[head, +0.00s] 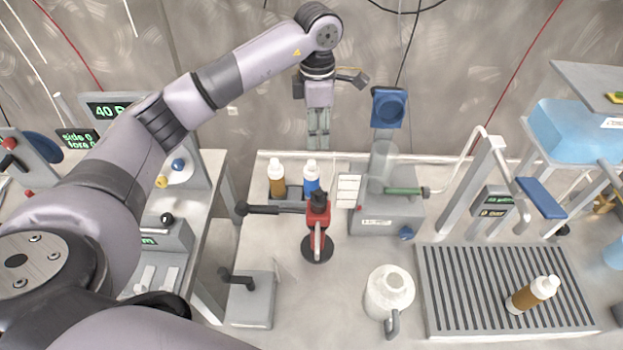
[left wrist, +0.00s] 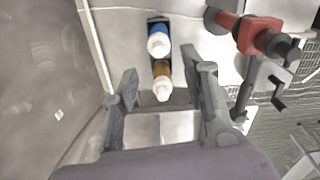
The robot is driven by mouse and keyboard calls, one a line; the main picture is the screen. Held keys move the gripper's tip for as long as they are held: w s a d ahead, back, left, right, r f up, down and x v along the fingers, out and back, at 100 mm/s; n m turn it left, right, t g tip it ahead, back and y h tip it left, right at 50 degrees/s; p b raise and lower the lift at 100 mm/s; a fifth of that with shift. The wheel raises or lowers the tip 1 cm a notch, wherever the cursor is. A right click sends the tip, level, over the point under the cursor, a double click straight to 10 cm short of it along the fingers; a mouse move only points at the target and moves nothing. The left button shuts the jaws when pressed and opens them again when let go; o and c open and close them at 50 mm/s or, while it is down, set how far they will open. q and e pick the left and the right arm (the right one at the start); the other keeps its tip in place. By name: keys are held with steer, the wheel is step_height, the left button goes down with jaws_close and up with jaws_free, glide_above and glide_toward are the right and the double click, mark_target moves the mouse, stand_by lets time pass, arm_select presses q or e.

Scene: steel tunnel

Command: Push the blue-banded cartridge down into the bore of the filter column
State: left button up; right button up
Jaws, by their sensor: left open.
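The blue-banded cartridge (head: 311,179), white-capped, stands upright in a small dark holder beside an amber-banded one (head: 277,178). In the left wrist view the blue-banded cartridge (left wrist: 158,40) lies beyond the amber one (left wrist: 162,80). My left gripper (head: 319,143) is open and empty, hanging down behind the cartridges near the back wall; its fingers (left wrist: 160,75) show apart, not touching either cartridge. A clear upright cylinder (head: 382,165) on a grey housing at right may be the filter column; I cannot tell for sure, and its bore is not clearly visible. My right gripper is not in view.
A red post with black arms (head: 318,213) stands just in front of the cartridges. A white jug (head: 389,292) and a slatted tray (head: 450,303) with an amber bottle (head: 533,294) are front right. A grey block (head: 252,300) is front left.

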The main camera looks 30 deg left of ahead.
arm_select(q)
steer(key=p, duration=0.1)
glide_above(312, 162)
steer(key=f, duration=0.4)
steer(key=shift+w+d+f, duration=0.2)
steer(key=shift+d+f, duration=0.05)
steer(key=shift+d, duration=0.15)
steer(key=shift+f, duration=0.2)
steer(key=f+p, duration=0.2)
steer(key=f, duration=0.1)
steer(key=a+f, duration=0.1)
steer(key=shift+s+f+p, duration=0.2)
steer(key=shift+s+p, duration=0.05)
steer(key=shift+p, duration=0.15)
steer(key=shift+f, duration=0.25)
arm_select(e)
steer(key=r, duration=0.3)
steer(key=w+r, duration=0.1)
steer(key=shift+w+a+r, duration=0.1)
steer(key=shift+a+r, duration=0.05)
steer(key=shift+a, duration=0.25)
arm_select(q)
steer(key=shift+c, duration=0.5)
jaws_close()
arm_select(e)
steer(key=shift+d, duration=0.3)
arm_select(q)
steer(key=shift+w, duration=0.1)
